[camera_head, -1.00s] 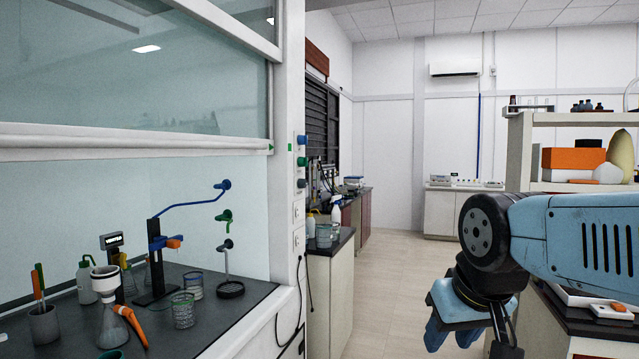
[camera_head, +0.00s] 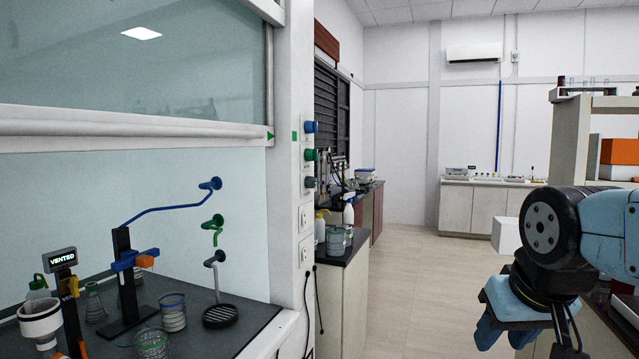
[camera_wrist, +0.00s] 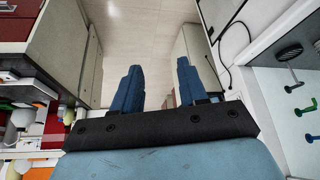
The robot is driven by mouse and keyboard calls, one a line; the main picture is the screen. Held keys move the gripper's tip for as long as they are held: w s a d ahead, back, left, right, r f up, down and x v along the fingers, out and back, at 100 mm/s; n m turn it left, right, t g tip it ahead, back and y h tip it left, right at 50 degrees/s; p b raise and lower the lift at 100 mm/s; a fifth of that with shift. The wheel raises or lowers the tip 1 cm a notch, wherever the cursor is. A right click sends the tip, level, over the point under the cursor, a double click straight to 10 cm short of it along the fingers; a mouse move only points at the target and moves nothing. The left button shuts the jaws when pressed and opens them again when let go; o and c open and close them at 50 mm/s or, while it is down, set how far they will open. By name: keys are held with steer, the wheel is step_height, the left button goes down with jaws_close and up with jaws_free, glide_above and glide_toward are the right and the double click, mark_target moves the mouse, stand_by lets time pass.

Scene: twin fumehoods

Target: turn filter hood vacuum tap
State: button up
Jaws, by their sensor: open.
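The filter hood's front post carries three knobs: a blue one (camera_head: 311,127), a green one (camera_head: 310,155) and a grey one (camera_head: 310,182). Which one is the vacuum tap I cannot tell. Inside the hood, a blue outlet (camera_head: 212,185) with a blue tube, a green outlet (camera_head: 214,222) and a grey outlet (camera_head: 215,258) are on the wall. My gripper (camera_head: 500,335) hangs at the lower right, far from the knobs. Its blue fingers are apart and empty in the wrist view (camera_wrist: 158,82).
The dark hood worktop (camera_head: 245,305) holds glass beakers (camera_head: 173,312) and a clamp stand (camera_head: 124,275). Sockets (camera_head: 306,237) and a black cable are on the post. Pale floor (camera_head: 400,270) is clear between the hood and the right-hand shelf (camera_head: 575,130).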

steer(key=shift+o, duration=1.3)
steer(key=shift+w+a+r, duration=0.15)
steer(key=shift+w+a, duration=0.1)
steer(key=shift+o, duration=1.2)
steer(key=w+a+r+n+y, duration=0.2)
steer(key=w+a+r, duration=0.1)
steer(key=w, duration=0.4)
steer(key=w+a+r+n+g+y, duration=0.1)
steer(key=w+a+r+n+y, duration=0.1)
steer(key=w+a+r, duration=0.2)
steer(key=w+a, duration=0.1)
steer(key=w, duration=0.2)
steer(key=shift+w+a+n+y, duration=0.3)
steer(key=shift+w+y, duration=0.1)
steer(key=n+t+y, duration=0.1)
steer(key=n+y, duration=0.8)
steer(key=y, duration=0.3)
glide_toward(318, 182)
steer(key=x, duration=1)
steer(key=shift+a, duration=0.35)
steer(key=shift+r+t, duration=0.1)
steer(key=shift+t, duration=0.2)
steer(key=c, duration=1.1)
